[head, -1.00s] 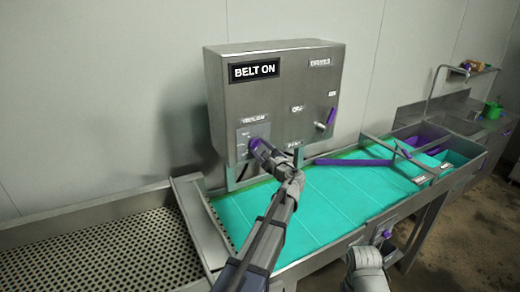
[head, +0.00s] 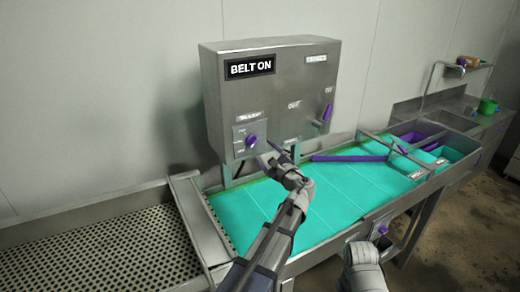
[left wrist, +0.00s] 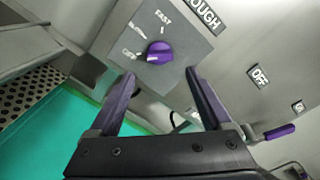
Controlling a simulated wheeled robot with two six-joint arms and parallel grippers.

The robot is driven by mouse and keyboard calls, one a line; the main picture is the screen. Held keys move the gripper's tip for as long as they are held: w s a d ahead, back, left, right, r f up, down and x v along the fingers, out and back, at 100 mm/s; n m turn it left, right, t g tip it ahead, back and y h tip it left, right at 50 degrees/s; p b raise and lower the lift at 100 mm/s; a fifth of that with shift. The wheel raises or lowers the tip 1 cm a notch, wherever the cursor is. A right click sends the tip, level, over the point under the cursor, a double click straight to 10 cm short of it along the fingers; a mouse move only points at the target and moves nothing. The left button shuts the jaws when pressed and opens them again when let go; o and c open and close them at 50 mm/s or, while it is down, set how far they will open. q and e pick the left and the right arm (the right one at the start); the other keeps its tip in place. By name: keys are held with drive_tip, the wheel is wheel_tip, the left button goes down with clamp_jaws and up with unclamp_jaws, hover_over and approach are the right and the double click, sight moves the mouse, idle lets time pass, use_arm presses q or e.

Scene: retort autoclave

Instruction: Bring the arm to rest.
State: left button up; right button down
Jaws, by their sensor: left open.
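My left gripper (head: 277,160) is open and empty, in front of the lower part of the grey control box (head: 285,85). In the left wrist view my left gripper (left wrist: 158,95) shows both fingers apart, with a purple knob (left wrist: 159,52) beyond and between the fingertips, not touched. The knob also shows in the head view (head: 251,140), on a small plate at the box's lower left, a little up and left of the gripper. My right arm (head: 363,268) shows at the bottom edge; its gripper cannot be made out.
A sign on the box reads BELT ON. A purple-handled lever (head: 327,113) sits at the box's right. A teal belt (head: 330,200) runs below, crossed by a purple bar (head: 350,158). A perforated metal tray (head: 90,245) is at left. A sink (head: 450,118) stands at back right.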

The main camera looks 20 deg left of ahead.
use_arm(q)
drive_tip(key=shift+s+d, duration=0.4)
drive_tip(key=shift+d, duration=0.15)
drive_tip(key=s+d+f+n+g+h+b, duration=0.25)
drive_tip(key=s+f, duration=0.25)
drive_tip(key=f, duration=0.3)
drive_tip(key=s+d+f+n+g+h+b, duration=0.2)
drive_tip(key=s+d+f+n+b, duration=0.15)
drive_tip(key=f, duration=0.45)
drive_tip(key=s+d+f+n+g+h+b, duration=0.2)
drive_tip(key=s+d+f+n+b, duration=0.15)
drive_tip(key=s+f, duration=0.4)
drive_tip(key=s+d+f+n+g+h+b, duration=0.3)
drive_tip(key=s+d+f+h+b, duration=0.3)
drive_tip(key=s+d+f, duration=0.8)
drive_tip(key=shift+d+g, duration=0.2)
drive_tip(key=shift+g, duration=0.65)
drive_tip(key=shift+h, duration=0.25)
